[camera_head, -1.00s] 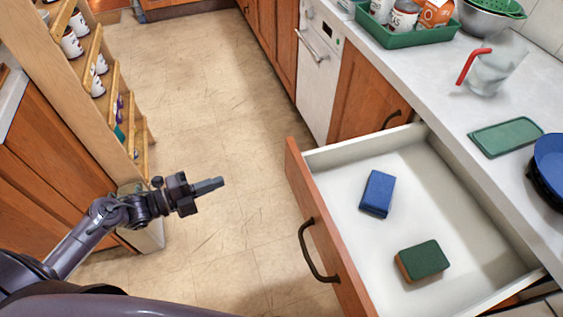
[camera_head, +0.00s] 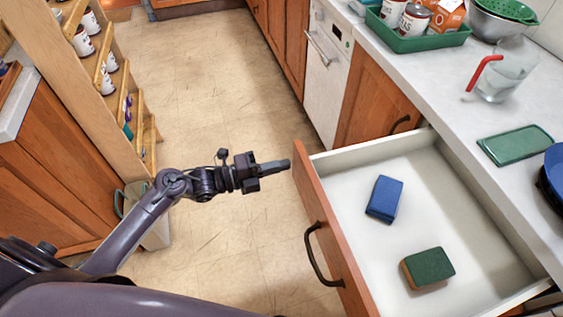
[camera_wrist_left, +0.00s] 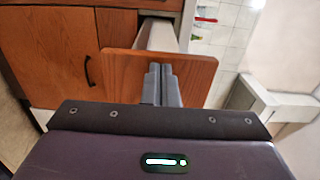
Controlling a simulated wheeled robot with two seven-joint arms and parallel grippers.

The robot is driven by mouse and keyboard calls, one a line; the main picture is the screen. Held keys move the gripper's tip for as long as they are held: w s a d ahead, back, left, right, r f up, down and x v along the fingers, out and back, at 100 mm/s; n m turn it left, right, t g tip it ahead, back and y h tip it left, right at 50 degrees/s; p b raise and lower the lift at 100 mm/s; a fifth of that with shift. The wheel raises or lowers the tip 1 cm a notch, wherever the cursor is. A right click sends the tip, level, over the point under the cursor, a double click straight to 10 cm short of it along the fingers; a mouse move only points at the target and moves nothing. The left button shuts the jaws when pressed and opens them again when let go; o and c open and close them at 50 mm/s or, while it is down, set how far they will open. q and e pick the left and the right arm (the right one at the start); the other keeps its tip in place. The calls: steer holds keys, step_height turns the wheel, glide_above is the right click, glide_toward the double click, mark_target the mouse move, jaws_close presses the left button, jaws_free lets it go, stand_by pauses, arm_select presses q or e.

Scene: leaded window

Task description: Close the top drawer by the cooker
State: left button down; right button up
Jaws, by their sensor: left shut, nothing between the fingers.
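The top drawer (camera_head: 312,200) is pulled far out from the counter, with a wooden front, a dark bow handle (camera_head: 318,255) and a white inside. A blue sponge (camera_head: 384,198) and a green and brown sponge (camera_head: 428,268) lie in it. My left gripper (camera_head: 287,164) is shut and empty, pointing right, close to the far end of the drawer front. In the left wrist view its fingers (camera_wrist_left: 161,85) overlap the wooden drawer front (camera_wrist_left: 196,75); I cannot tell whether they touch it. My right gripper is not in view.
The counter (camera_head: 440,85) holds a green tray (camera_head: 425,42) with cans, a glass (camera_head: 498,75) with a red straw and a green lid (camera_head: 516,145). A white appliance (camera_head: 327,75) stands beyond the drawer. Wooden shelves (camera_head: 95,70) stand at left. The floor (camera_head: 215,90) between is clear.

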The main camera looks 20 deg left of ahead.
arm_select(q)
steer(key=shift+w+d, duration=0.2)
steer(key=shift+d, duration=0.1)
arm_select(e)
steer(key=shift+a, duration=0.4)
